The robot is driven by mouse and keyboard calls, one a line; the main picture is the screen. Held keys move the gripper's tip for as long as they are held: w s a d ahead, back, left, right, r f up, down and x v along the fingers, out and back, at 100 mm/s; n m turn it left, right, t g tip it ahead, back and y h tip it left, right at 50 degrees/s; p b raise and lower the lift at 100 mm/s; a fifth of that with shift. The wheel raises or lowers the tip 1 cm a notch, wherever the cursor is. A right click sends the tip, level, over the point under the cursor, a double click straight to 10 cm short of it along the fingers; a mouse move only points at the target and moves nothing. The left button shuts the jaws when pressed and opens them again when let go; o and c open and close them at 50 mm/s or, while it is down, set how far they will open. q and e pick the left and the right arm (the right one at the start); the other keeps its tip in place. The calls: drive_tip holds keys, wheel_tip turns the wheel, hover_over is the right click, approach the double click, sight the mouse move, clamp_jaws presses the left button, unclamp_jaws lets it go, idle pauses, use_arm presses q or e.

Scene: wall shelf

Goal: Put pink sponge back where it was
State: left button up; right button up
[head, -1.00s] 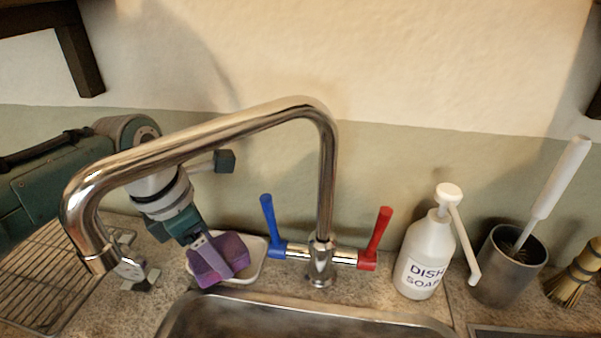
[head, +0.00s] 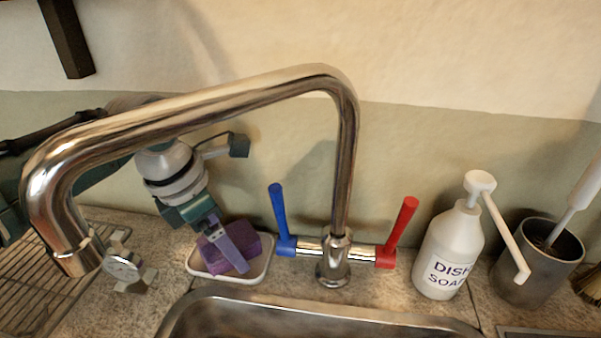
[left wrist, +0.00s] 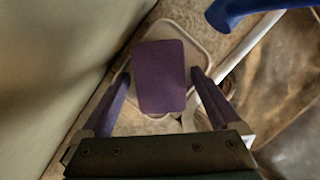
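The sponge (head: 252,242) looks purple rather than pink. It lies in a pale soap dish (head: 262,268) on the counter behind the sink, left of the tap. My left gripper (head: 224,262) reaches down over the dish, and one finger hides part of the sponge. In the left wrist view the sponge (left wrist: 160,78) lies between the two spread fingertips, with a narrow gap on each side. The dish rim (left wrist: 206,48) shows around it. My left gripper is open. My right gripper is not in view.
The chrome tap (head: 347,150) arches in front of my left arm. Its blue handle (head: 279,215) stands just right of the dish. A wire rack (head: 30,290) and a small gauge-like object (head: 125,270) are at left. A soap bottle (head: 448,255) stands at right.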

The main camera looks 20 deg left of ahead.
use_arm(q)
drive_tip(key=shift+r, duration=0.1)
drive_tip(key=shift+r+p, duration=0.3)
drive_tip(key=shift+r, duration=0.05)
drive_tip(key=p+v, duration=0.3)
drive_tip(key=v, duration=0.8)
drive_tip(key=shift+r+p, duration=0.15)
drive_tip(key=shift+p, duration=0.25)
